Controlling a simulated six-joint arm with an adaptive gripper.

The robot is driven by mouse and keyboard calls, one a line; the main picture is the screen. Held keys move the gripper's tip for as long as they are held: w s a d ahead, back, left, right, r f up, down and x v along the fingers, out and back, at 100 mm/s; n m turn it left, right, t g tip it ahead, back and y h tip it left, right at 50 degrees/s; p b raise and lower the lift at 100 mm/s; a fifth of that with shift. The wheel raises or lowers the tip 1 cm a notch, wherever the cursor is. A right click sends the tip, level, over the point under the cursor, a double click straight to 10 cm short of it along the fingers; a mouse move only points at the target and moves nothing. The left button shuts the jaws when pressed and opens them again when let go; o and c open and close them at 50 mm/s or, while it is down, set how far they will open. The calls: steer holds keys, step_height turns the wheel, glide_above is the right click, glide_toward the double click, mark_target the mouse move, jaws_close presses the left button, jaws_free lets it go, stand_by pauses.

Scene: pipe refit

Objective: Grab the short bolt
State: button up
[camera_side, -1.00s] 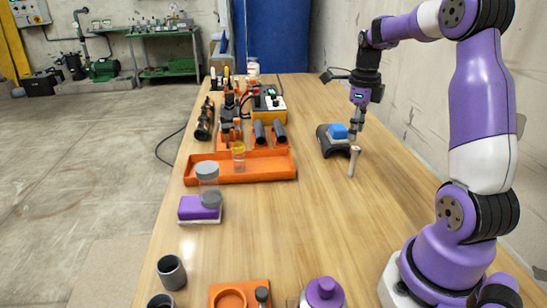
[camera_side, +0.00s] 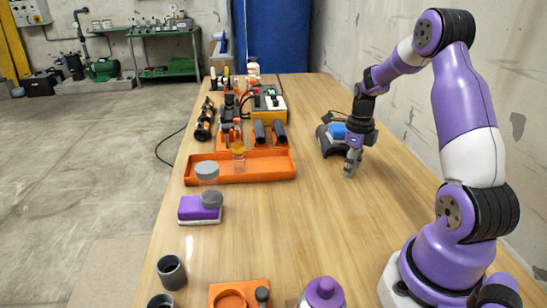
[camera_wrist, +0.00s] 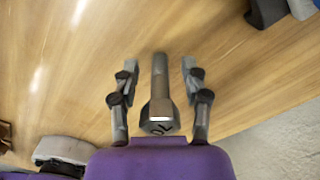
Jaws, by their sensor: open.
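The short bolt (camera_wrist: 159,85) is grey metal with a hexagonal head and a plain-looking shank. In the wrist view its head is toward my palm and its shank points away between the fingers. My gripper (camera_wrist: 159,66) is open, with one finger on each side of the bolt and visible gaps between. In the side view my gripper (camera_side: 352,164) is low over the right half of the table, in front of the black saddle block. There the fingers largely hide the bolt.
A black curved block (camera_side: 328,148) with a blue piece (camera_side: 338,131) lies just behind my gripper. An orange tray (camera_side: 265,173) is to the left. A purple-and-white pad (camera_side: 190,213) and a grey pipe ring (camera_side: 172,272) lie further left. The table between is clear.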

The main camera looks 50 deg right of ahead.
jaws_close()
steer(key=shift+r, duration=0.15)
